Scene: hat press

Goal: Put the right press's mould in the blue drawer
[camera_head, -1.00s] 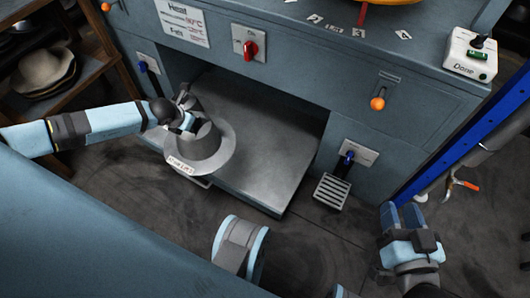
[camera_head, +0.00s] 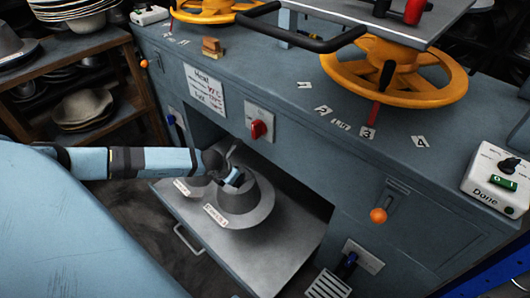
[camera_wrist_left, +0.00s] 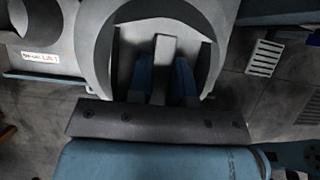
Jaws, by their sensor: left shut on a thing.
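A grey hat-shaped mould (camera_head: 257,201) with a white label is at the blue cabinet's open drawer (camera_head: 270,250). My left gripper (camera_head: 232,177) is shut on its upper part. In the left wrist view its two fingers (camera_wrist_left: 162,82) close on a grey bar inside the mould's round rim (camera_wrist_left: 98,52). I cannot tell whether this mould touches the drawer floor. A second labelled mould (camera_head: 196,189) sits to its left in the drawer, partly hidden; it also shows in the left wrist view (camera_wrist_left: 38,22). My right gripper is out of view.
The right press's orange wheel (camera_head: 440,92) stands on the blue cabinet top. A red knob (camera_head: 258,129), an orange-knobbed lever (camera_head: 378,215) and a grated pedal (camera_head: 328,287) are on the cabinet front. A wooden shelf (camera_head: 140,75) with hats is at left. The drawer's right part is clear.

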